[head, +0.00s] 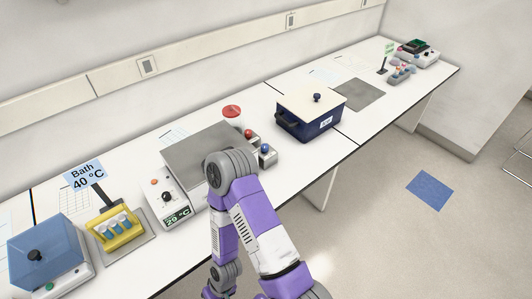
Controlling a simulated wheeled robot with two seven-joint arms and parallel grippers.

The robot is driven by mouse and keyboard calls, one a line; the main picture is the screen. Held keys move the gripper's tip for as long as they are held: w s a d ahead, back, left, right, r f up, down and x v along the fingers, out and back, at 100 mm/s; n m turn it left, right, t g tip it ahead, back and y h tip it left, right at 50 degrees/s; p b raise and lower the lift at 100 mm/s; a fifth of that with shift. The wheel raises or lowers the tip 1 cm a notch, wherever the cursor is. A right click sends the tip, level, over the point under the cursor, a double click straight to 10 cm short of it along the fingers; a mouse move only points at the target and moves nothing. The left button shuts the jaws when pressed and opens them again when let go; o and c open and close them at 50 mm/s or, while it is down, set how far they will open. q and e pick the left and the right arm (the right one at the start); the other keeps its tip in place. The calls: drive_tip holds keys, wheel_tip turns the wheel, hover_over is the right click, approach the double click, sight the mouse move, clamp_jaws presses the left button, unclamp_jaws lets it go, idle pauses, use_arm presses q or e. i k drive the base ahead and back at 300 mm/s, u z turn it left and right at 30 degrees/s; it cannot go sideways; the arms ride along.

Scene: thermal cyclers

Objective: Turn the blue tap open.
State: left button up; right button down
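A small blue knob (265,148), which looks like the blue tap, sits on a grey block at the right end of a grey-topped bath unit (204,146). A red knob (248,133) is just behind it to the left. I cannot tell from its round shape whether the tap is open or closed. One of my purple and grey arms rises in front of the unit and hides part of its front. Neither gripper shows in the head view.
A dark blue lidded box (310,113) stands right of the tap, with bare bench between. A yellow tube rack (117,229) and a blue-lidded device (47,254) are at the left. A red round object (232,111) lies behind the taps. A grey mat (362,94) lies farther right.

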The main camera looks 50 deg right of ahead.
sight(264, 147)
drive_tip(key=z, duration=2.6)
drive_tip(key=k, duration=1.1)
drive_tip(key=z, duration=1.1)
drive_tip(key=i, duration=0.5)
drive_tip(key=u, duration=1.05)
drive_tip(key=i, duration=1.35)
drive_tip(key=u, duration=1.2)
